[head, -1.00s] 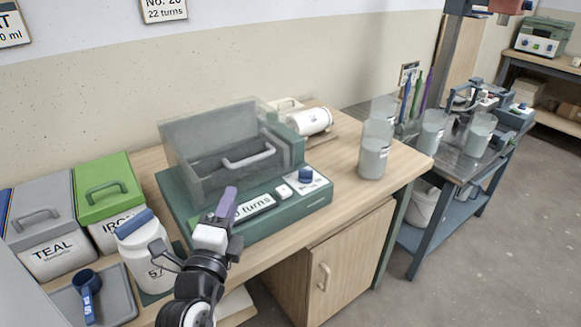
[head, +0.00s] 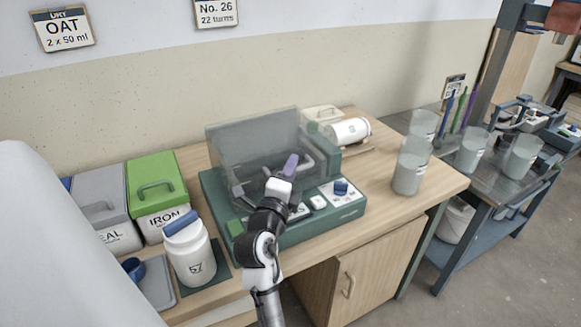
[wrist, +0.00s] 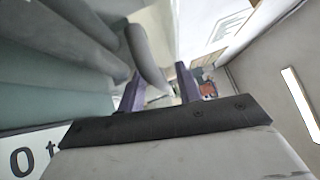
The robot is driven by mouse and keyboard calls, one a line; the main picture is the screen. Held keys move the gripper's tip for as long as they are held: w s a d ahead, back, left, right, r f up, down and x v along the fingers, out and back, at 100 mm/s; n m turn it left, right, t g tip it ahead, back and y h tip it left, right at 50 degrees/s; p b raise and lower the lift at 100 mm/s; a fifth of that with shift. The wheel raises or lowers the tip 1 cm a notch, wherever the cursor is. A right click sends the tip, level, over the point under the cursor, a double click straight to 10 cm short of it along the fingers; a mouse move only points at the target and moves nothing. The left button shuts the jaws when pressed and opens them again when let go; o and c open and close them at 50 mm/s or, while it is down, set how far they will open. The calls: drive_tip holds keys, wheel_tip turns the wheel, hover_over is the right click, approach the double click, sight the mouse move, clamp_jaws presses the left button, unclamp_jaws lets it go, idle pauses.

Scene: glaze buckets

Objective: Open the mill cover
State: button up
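The mill has a green base (head: 310,228) on the wooden bench and a see-through grey cover (head: 240,150) over it. The cover's grey bar handle (head: 306,157) is at its front, partly hidden by my gripper; it also shows large in the wrist view (wrist: 146,58). My gripper (head: 291,164) has purple fingers and is at the handle. In the wrist view my fingers (wrist: 160,88) are apart, with a curved part of the handle reaching between them. A gap shows between the handle and the right finger.
A white jar (head: 190,255) with a blue lid roll and a green IRON bin (head: 157,192) stand left of the mill. A glaze bucket (head: 411,167) stands near the bench's right end. Bench between mill and bucket is clear.

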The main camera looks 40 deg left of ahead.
clamp_jaws()
idle(0.3)
drive_tip(key=shift+a+r, duration=0.1)
